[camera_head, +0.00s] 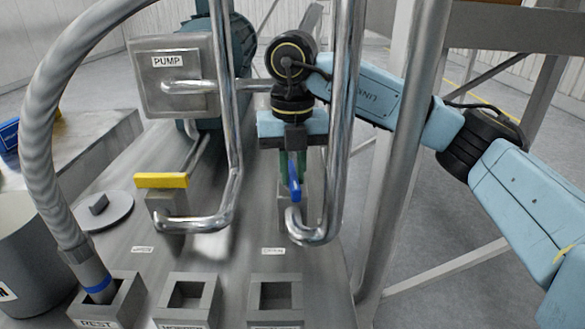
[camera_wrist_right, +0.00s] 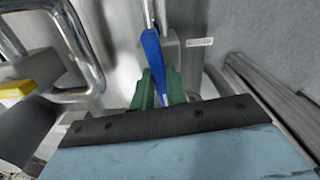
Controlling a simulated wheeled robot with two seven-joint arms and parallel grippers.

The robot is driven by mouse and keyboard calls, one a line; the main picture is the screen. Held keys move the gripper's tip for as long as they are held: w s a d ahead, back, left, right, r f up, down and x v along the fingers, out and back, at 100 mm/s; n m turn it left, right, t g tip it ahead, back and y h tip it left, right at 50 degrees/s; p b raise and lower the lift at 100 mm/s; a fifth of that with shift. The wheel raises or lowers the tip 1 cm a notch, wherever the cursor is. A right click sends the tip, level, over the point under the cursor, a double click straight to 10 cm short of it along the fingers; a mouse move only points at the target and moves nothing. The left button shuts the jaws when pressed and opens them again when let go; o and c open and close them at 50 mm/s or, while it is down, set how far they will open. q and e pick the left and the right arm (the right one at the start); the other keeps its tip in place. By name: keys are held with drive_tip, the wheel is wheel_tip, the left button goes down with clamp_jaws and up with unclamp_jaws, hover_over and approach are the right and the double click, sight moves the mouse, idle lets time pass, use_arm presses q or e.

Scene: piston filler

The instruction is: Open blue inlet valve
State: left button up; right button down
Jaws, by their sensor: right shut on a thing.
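The blue inlet valve handle (camera_head: 295,184) sits at the right pipe, above a grey valve body. In the head view it looks short and end-on, pointing roughly toward me. In the right wrist view the blue handle (camera_wrist_right: 152,55) runs from the pipe down between the green fingers. My right gripper (camera_head: 292,165) reaches down over it from behind, its green fingers on either side, shut on the handle. The fingers also show in the right wrist view (camera_wrist_right: 160,88). The gripper partly hides the valve body. My left gripper is not in view.
A yellow valve handle (camera_head: 161,181) lies crosswise to the left. Bent steel pipes (camera_head: 322,228) stand close by my right gripper, and a steel post (camera_head: 394,170) is near my arm. A PUMP box (camera_head: 170,80) is behind. Square sockets (camera_head: 188,290) and a grey hose (camera_head: 42,130) are in front.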

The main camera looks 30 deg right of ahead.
sight(292, 174)
drive_tip(key=shift+r+m, duration=0.1)
drive_tip(key=shift+m, duration=0.5)
drive_tip(key=c, duration=1.4)
unclamp_jaws()
wheel_tip(292, 174, up, 13)
drive_tip(key=p, duration=0.2)
drive_tip(key=shift+r, duration=0.15)
